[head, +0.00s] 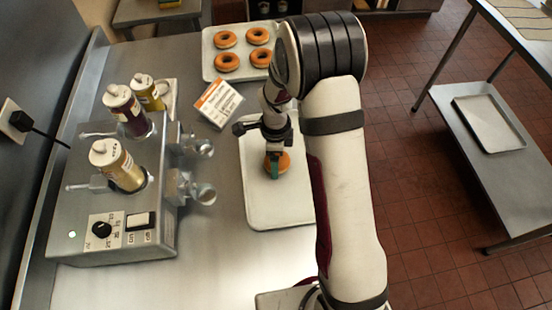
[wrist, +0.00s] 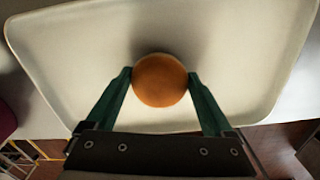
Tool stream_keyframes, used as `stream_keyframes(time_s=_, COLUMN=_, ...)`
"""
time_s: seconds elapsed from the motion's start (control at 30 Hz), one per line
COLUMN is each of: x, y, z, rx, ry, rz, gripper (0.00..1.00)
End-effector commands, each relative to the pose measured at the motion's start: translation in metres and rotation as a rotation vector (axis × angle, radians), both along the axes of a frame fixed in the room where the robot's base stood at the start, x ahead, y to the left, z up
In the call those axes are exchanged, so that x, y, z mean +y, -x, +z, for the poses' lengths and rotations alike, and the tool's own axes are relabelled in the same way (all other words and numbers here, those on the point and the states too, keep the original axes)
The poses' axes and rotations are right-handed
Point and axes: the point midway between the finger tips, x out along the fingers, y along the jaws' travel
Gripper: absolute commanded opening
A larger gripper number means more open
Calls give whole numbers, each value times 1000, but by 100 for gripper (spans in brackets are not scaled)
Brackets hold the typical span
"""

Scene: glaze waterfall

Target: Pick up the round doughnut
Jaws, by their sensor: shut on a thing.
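The round doughnut (head: 285,161) is a plain golden-brown one at the white tray under my gripper (head: 275,166). In the wrist view the doughnut (wrist: 160,80) shows a smooth round top with no hole. My gripper's two green fingers (wrist: 160,84) are at its left and right sides, shut on it. In the head view a finger hides part of the doughnut. I cannot tell whether it touches the tray or is slightly above it. The white tray (head: 262,212) lies on the steel counter and holds nothing else that I can see.
A back tray (head: 211,72) holds several ring doughnuts (head: 228,61). An orange-and-white card (head: 218,102) stands between the trays. At left is a steel machine (head: 115,235) with bottles on top and nozzles (head: 203,193) facing the front tray. A shelf with a tray (head: 493,125) is at right.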

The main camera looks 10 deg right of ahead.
Motion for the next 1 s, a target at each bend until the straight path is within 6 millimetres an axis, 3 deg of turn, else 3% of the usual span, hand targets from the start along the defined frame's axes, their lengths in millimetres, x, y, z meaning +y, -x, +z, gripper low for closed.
stream_keyframes(time_s=0.23, x=0, y=-1, z=38, rx=-4, ry=-1, rz=0, gripper=31)
stream_keyframes(time_s=0.6, x=-77, y=37, z=89, rx=-2, ry=-1, rz=-6, gripper=31)
stream_keyframes(time_s=0.77, x=-99, y=47, z=103, rx=-1, ry=0, rz=-1, gripper=31)
stream_keyframes(time_s=0.87, x=-98, y=41, z=106, rx=0, ry=0, rz=16, gripper=31)
stream_keyframes(time_s=1.0, x=-68, y=5, z=105, rx=0, ry=0, rz=77, gripper=31)
